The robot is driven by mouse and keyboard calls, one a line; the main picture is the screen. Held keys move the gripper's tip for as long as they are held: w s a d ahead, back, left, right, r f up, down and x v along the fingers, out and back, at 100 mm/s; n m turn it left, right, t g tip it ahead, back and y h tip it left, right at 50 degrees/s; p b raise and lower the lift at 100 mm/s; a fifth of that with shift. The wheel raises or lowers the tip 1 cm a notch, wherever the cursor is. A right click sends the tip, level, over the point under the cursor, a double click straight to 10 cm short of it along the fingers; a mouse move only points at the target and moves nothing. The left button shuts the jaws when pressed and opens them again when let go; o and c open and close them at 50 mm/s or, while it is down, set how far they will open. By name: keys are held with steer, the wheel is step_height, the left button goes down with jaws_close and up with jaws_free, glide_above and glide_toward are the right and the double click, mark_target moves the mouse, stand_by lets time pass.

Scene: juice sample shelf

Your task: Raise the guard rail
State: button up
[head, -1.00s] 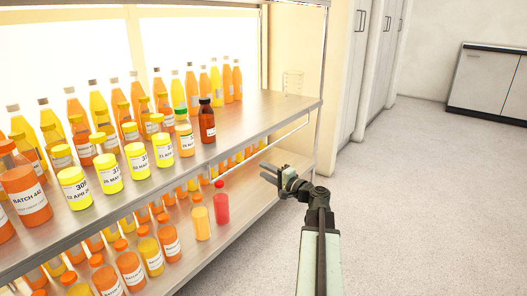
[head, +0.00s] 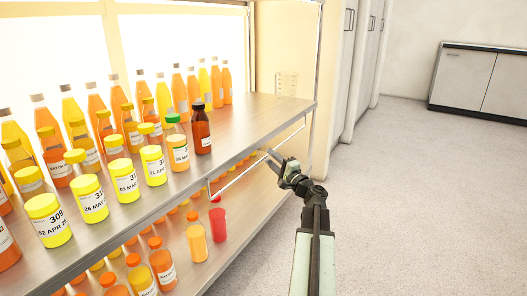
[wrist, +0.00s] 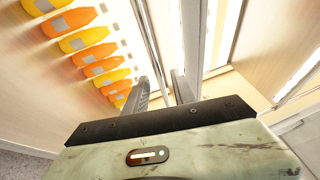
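The guard rail (head: 237,177) is a thin pale metal bar with bent ends, hanging just below the front edge of the upper shelf (head: 255,126). My gripper (head: 271,158) is at the bar, right of its middle, in the head view. In the wrist view the two dark fingers (wrist: 161,86) are spread apart. A thin rod, which looks like the rail (wrist: 150,45), runs between them lengthwise in the picture. I cannot tell whether either finger touches it.
Bottles and yellow-capped jars (head: 92,200) crowd the upper shelf, with a dark brown bottle (head: 202,132) near its front. Orange jars and a red one (head: 219,225) stand on the lower shelf. The floor to the right (head: 400,200) is clear.

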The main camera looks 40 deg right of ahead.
steer(key=x, duration=0.5)
steer(key=shift+w+r+p, duration=0.1)
steer(key=shift+w+p, duration=0.2)
steer(key=shift+p, duration=0.1)
jaws_close()
stand_by(0.9)
